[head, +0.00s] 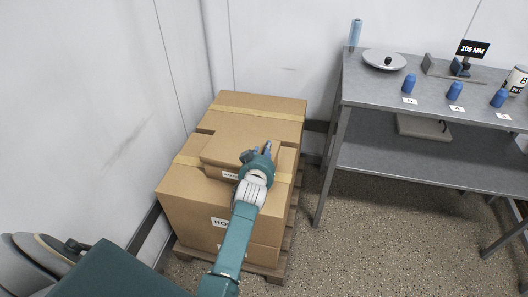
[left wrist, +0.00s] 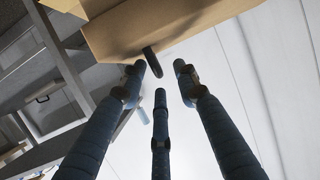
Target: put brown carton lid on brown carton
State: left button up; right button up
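Brown cartons with tan tape are stacked in the corner; the front carton (head: 187,200) has a white label. A smaller, flatter brown piece with a label (head: 219,150) lies on top; I cannot tell whether it is the lid. My left gripper (head: 266,151) is at its right side, above the stack, and partly hides it. In the left wrist view the three fingers of my left gripper (left wrist: 158,80) are spread with nothing between them. A brown carton surface (left wrist: 170,20) with a dark slot-like mark is just beyond the fingertips. My right gripper is not in view.
The stack stands on a wooden pallet (head: 273,271) against white walls. To the right is a grey metal table (head: 430,91) with a scale (head: 384,61), several blue caps and a display (head: 473,48). Speckled floor (head: 350,235) is free in front.

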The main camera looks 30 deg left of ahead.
pick_arm(q)
jog(key=shift+r, duration=0.2)
notch_tip(320, 180, up, 10)
jog(key=shift+f, duration=0.2)
dwell(0.5)
